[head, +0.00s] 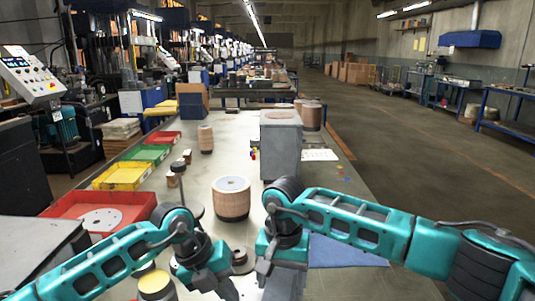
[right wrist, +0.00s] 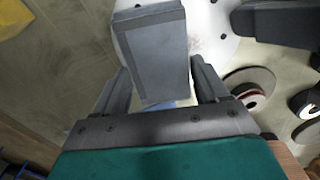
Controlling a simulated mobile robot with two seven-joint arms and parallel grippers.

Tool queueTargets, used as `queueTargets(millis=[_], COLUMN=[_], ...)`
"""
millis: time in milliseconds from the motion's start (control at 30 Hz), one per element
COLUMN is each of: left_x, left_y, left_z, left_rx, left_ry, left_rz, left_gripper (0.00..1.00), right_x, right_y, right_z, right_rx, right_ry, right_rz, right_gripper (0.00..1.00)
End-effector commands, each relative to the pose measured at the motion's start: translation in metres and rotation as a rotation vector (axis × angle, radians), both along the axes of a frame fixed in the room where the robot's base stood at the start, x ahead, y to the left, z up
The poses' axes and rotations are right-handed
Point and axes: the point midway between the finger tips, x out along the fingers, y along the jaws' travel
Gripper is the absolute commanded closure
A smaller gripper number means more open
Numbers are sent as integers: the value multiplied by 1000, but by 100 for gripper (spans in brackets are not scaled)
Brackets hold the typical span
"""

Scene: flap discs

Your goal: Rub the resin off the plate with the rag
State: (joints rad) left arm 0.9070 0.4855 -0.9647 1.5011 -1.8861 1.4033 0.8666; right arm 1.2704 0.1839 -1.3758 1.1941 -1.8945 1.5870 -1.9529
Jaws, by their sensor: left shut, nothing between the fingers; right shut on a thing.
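My right gripper (head: 264,268) is shut on a grey block-shaped piece, which I take for the folded rag (right wrist: 152,50). The rag stands out between its fingers in the right wrist view. Beyond it lies a pale round plate with dark holes (right wrist: 218,40), partly hidden by the rag; a bit of the plate also shows in the head view (head: 247,288). I cannot tell whether the rag touches the plate, and I cannot make out the resin clearly. My left gripper (head: 226,291) is shut and empty near the plate, left of my right gripper.
A brown disc stack (head: 231,204) stands behind my grippers, with a grey box (head: 281,150) further back. Red (head: 66,208), yellow (head: 121,176) and green (head: 147,153) trays line the left edge. A blue cloth or mat (head: 345,252) lies at the right. Loose discs (right wrist: 250,86) lie beside the plate.

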Motion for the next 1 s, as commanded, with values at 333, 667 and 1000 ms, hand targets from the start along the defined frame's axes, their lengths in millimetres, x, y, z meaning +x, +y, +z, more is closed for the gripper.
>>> queueTargets(millis=[333,667,1000], left_x=[-1,-1,0], left_y=[1,1,1], left_z=[-2,-2,-2], left_rx=[3,3,3], left_ry=[3,2,2], left_rz=[0,0,0], left_gripper=[100,100,100], right_x=[27,12,-8], right_y=[-2,-2,0], right_z=[-1,-1,1], right_rx=[-1,-1,0], right_ry=[0,-1,-1], right_rz=[-1,2,0], right_gripper=[62,62,62])
